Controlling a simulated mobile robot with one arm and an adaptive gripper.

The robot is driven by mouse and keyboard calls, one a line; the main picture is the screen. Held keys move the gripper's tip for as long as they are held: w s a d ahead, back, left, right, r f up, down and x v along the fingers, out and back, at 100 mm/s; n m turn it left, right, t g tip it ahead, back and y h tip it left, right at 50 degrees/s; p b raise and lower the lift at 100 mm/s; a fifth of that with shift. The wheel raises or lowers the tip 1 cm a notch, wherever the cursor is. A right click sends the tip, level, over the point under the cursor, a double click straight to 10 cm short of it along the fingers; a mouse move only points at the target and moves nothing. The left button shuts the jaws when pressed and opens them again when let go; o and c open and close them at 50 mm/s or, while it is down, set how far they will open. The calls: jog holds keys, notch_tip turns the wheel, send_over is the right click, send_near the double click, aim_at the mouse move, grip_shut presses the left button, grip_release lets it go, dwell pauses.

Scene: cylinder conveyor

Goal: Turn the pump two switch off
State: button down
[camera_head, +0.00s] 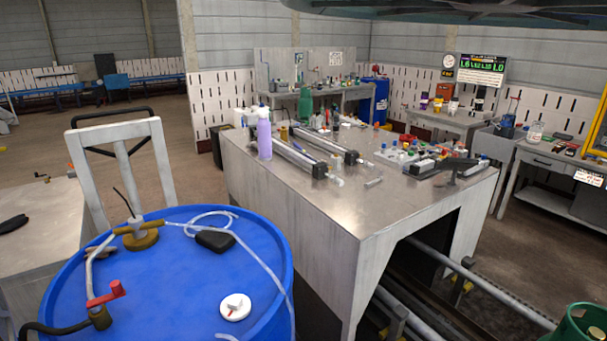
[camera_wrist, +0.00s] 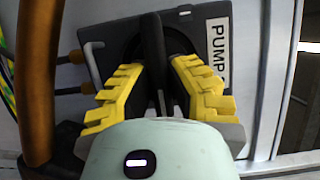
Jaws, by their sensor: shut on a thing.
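In the wrist view, a grey switch box (camera_wrist: 112,62) carries a dark rotary switch with a black handle (camera_wrist: 153,40). A white label (camera_wrist: 218,47) beside it reads "PUMP"; the rest of its text is hidden behind a finger, so I cannot tell the pump number. My gripper (camera_wrist: 156,70) has its yellow fingers on either side of the black handle and is shut on it. The handle runs roughly up and down in the picture. The switch's position marks cannot be read. Neither the gripper nor this switch can be made out in the head view.
In the wrist view, a brown pipe (camera_wrist: 38,75) runs close at the left, with cables beside it. In the head view, a blue drum (camera_head: 175,270) with hoses stands in front, and a metal table (camera_head: 340,205) with equipment stands behind it. Open floor lies at the left back.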

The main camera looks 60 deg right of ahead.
jog(key=c, duration=0.9)
grip_release()
jog(key=d, duration=1.2)
jog(key=shift+d, duration=0.1)
